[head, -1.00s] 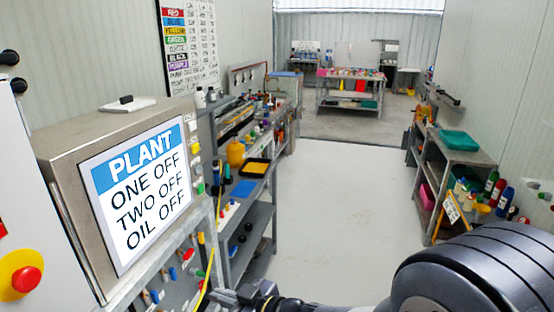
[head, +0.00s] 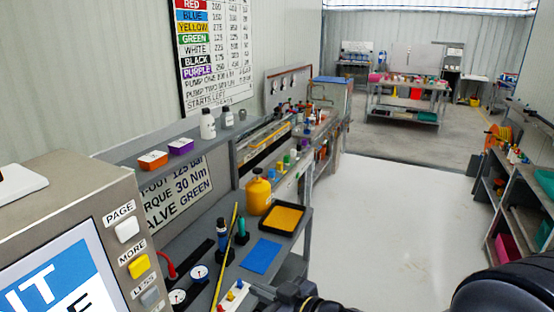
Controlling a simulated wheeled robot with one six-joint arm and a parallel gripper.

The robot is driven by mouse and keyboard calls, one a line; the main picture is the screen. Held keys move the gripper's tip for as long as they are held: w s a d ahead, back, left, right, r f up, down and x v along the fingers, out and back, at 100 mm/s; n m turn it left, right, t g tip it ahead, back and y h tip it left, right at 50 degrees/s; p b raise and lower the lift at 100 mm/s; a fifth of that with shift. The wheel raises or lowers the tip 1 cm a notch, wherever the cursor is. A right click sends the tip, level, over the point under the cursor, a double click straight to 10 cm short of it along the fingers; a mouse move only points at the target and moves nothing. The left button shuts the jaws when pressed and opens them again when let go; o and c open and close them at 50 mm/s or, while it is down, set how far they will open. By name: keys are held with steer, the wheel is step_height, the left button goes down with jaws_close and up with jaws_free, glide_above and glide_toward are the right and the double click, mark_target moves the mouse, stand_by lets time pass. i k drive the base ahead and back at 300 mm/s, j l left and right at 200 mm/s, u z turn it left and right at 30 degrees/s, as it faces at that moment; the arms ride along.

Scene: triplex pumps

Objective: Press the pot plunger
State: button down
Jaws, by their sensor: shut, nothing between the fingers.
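A yellow pot (head: 259,196) stands upright on the grey bench along the left wall, in the middle of the head view. A small knob (head: 257,171) tops its narrow neck; I take this as the plunger, but it is too small to tell how far it is pushed in. My gripper (head: 284,292) shows only partly at the bottom edge, dark and low in the picture. It is shut and empty, apart from the pot. The rest of my arm is mostly cut off by the frame.
A black tray with a yellow inside (head: 283,218) sits right of the pot, and a blue mat (head: 262,256) lies in front. Upright tools (head: 222,236) and gauges (head: 200,272) stand nearer. A control panel (head: 90,215) blocks the left. The floor (head: 390,225) is clear.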

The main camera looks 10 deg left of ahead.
mark_target(257, 171)
steer(key=i, duration=2.45)
steer(key=u, duration=0.45)
